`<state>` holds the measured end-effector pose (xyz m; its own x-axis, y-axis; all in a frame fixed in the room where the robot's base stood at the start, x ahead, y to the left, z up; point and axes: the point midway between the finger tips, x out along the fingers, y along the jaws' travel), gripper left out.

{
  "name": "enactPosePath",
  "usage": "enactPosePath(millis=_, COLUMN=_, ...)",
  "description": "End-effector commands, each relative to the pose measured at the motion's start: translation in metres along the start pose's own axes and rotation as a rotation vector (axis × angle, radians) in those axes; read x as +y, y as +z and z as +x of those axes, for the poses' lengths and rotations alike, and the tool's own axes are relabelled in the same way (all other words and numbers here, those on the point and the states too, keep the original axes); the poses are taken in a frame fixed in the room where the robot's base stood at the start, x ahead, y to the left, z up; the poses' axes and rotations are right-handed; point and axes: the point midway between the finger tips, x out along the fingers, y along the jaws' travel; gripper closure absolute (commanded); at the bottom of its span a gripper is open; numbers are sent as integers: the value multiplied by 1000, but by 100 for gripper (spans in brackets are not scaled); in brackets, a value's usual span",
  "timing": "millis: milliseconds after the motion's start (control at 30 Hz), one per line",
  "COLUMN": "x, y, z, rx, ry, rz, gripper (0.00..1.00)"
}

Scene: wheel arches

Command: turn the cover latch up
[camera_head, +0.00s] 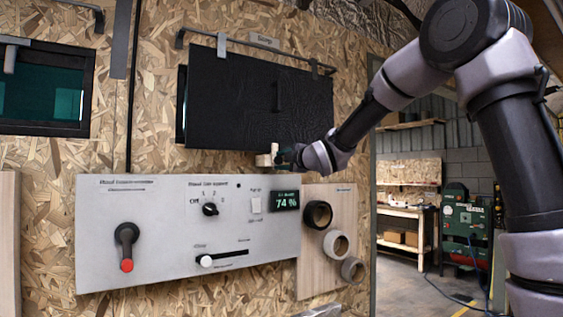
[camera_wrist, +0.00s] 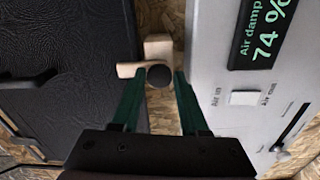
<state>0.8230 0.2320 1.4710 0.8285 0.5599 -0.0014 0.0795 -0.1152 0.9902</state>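The cover latch (camera_wrist: 157,48) is a small pale wooden piece with a round dark knob (camera_wrist: 159,76). It sits at the lower edge of the black cover (camera_head: 255,105), just above the grey control panel (camera_head: 150,210). In the head view the latch (camera_head: 264,160) is small and partly hidden by my gripper (camera_head: 284,156). In the wrist view a pale arm of the latch points left, toward the cover (camera_wrist: 65,60). My gripper (camera_wrist: 159,80) is open, with its green fingers on either side of the knob. Gaps seem to show at both sides; I cannot tell whether a finger touches it.
The grey panel holds a red-tipped lever (camera_head: 126,250), a dial (camera_head: 210,209), a slider (camera_head: 206,261) and a display (camera_head: 285,200) reading 74 %. Several tape rolls (camera_head: 335,243) hang right of it. A rail (camera_head: 250,42) runs above the cover. Open floor lies at the right.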

Motion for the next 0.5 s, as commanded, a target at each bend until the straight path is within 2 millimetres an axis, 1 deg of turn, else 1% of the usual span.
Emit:
enactPosePath(millis=33, x=0, y=0, z=0, rx=0, ry=-1, rz=0, gripper=34)
enactPosePath(millis=67, x=0, y=0, z=0, rx=0, ry=-1, rz=0, gripper=31)
enactPosePath(millis=367, x=0, y=0, z=-1, rx=0, ry=1, rz=1, gripper=31)
enactPosePath(millis=467, x=1, y=0, z=-7, rx=0, ry=1, rz=1, gripper=31)
enactPosePath(millis=500, x=1, y=0, z=-12, rx=-1, ry=1, rz=0, gripper=31)
